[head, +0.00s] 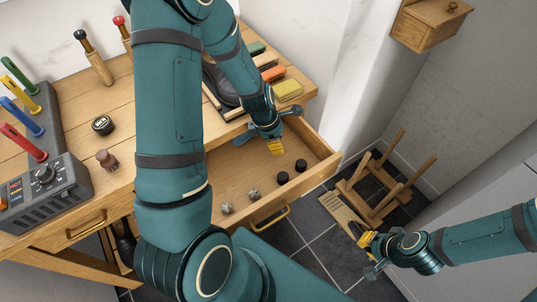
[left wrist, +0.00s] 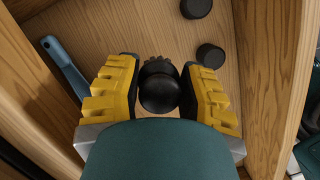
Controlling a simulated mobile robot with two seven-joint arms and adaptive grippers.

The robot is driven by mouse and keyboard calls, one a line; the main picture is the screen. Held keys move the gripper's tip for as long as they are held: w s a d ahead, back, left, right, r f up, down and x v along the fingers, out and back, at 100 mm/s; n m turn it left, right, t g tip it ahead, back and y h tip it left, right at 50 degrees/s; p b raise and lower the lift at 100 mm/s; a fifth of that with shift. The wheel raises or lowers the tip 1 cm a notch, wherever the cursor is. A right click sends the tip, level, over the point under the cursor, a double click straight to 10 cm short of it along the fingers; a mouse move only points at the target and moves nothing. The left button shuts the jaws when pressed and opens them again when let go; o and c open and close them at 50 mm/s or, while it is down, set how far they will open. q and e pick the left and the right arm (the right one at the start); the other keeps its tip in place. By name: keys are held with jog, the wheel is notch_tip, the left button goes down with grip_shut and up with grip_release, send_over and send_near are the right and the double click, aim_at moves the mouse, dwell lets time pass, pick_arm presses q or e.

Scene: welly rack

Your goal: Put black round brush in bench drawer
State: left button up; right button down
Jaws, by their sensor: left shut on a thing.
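The bench drawer (head: 237,168) is pulled open below the bench top in the head view. Its wooden floor (left wrist: 160,30) fills much of the left wrist view. My left gripper (head: 273,143) points down over the back right part of the drawer. In the left wrist view its yellow fingers are shut on the black round brush (left wrist: 158,88), with its rounded black end towards the camera and bristles just showing beyond. The brush is hidden in the head view. I cannot tell whether it touches the drawer floor. My right gripper (head: 369,243) is low at the right; its finger gap is unclear.
Two black round pieces (head: 292,172) and two grey knobbly pieces (head: 240,202) lie in the drawer. A blue-handled item (left wrist: 65,68) lies beside the left finger. Brushes and a yellow block (head: 288,90) sit on the bench. A wooden rack (head: 375,190) stands on the tiled floor.

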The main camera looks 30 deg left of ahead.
aim_at(276, 160)
pick_arm(q)
jog(key=shift+f+b, duration=0.8)
jog(key=shift+f, duration=2.45)
jog(key=shift+f, duration=0.15)
jog(key=o, duration=1)
jog(key=shift+r, duration=0.25)
jog(key=p+v, duration=0.4)
jog(key=v, duration=0.8)
jog(key=shift+f, duration=0.1)
